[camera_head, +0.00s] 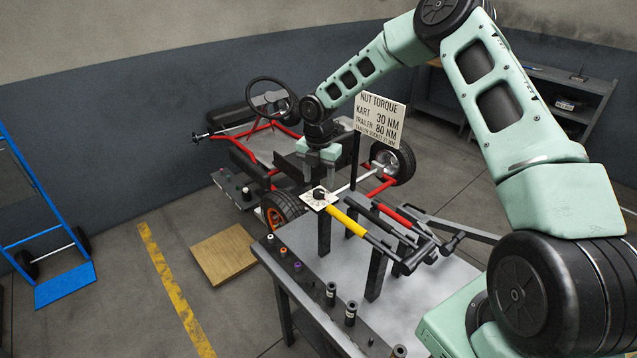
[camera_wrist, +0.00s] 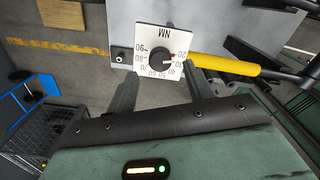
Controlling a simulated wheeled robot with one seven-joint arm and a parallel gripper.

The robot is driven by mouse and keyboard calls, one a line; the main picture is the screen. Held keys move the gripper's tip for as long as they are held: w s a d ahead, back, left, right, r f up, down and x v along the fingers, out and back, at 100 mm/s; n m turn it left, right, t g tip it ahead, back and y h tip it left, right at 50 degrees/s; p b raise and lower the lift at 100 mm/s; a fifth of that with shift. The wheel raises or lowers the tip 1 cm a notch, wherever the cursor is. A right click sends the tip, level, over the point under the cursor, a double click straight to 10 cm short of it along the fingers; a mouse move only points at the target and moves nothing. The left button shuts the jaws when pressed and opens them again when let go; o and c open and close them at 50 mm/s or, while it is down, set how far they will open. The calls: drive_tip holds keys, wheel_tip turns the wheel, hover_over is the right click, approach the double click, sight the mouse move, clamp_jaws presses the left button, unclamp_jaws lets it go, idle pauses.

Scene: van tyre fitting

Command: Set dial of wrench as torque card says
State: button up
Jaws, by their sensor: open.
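The torque card (camera_head: 380,120) reads nut torque: kart 30 NM, trailer 80 NM, with a smaller trailer socket line below. The torque wrench (camera_head: 347,221) has a yellow handle and rests on stands above the bench. Its white dial plate (camera_head: 312,199) with a black knob (camera_head: 319,194) is at the handle's left end. In the wrist view the dial plate (camera_wrist: 150,42) is marked NM, and the knob (camera_wrist: 155,53) points right, near 20 to 30; the exact mark is unclear. My gripper (camera_head: 320,168) is open above the dial, its fingertips (camera_wrist: 165,82) apart, clear of the knob.
Sockets (camera_head: 331,292) line the bench's left edge. A red-framed kart (camera_head: 262,140) stands behind. A wooden board (camera_head: 224,254) and a blue hand truck (camera_head: 62,283) are left.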

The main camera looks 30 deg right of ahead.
sight(319, 191)
drive_tip(key=shift+f+p, duration=0.45)
drive_tip(key=shift+f, duration=1.55)
drive_tip(key=c, duration=1)
drive_tip(key=shift+m, duration=0.3)
